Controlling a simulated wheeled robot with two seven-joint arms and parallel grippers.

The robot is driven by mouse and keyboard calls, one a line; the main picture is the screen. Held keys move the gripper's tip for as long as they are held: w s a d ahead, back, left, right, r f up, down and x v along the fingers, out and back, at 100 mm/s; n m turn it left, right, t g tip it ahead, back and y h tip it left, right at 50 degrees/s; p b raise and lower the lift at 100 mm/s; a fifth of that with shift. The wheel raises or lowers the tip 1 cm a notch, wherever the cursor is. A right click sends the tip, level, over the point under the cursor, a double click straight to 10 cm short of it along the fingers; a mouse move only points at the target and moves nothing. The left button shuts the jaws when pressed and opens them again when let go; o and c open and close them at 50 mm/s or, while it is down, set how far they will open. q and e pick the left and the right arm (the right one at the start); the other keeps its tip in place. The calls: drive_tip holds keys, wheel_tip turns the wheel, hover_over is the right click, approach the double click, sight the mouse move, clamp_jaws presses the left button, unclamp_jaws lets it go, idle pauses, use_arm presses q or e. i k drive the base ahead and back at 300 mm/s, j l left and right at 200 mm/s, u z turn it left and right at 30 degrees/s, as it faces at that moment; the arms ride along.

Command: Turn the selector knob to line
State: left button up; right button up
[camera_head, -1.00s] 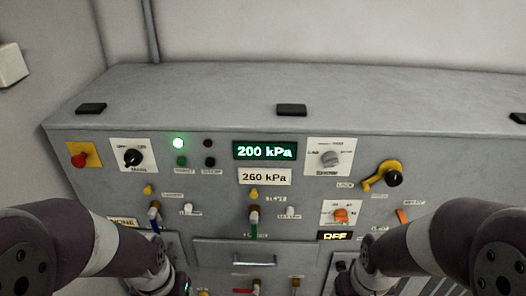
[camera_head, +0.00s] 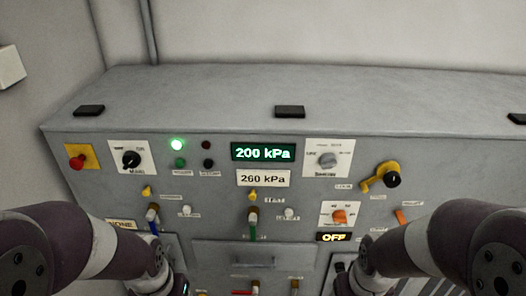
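The selector knob (camera_head: 328,160) is a grey knob on a white plate in the upper right part of the grey panel. The small print around it is blurred, with a word like "LINE" at its left; I cannot tell for sure which mark it points to. My two arms come in from the lower left and lower right corners, and both end at the bottom edge, well below the knob. Neither gripper shows, and nothing touches the knob.
A green display (camera_head: 263,152) reads 200 kPa, above a 260 kPa label (camera_head: 263,178). A black knob (camera_head: 131,159), a red button (camera_head: 77,161), a yellow-based black handle (camera_head: 391,180) and an orange knob (camera_head: 340,216) stand out nearby. The space before the upper panel is clear.

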sight(328, 160)
drive_tip(key=k+j+z, duration=0.15)
drive_tip(key=k+z, duration=0.15)
drive_tip(key=k, duration=0.25)
drive_tip(key=k+z, duration=0.3)
drive_tip(key=k, duration=0.3)
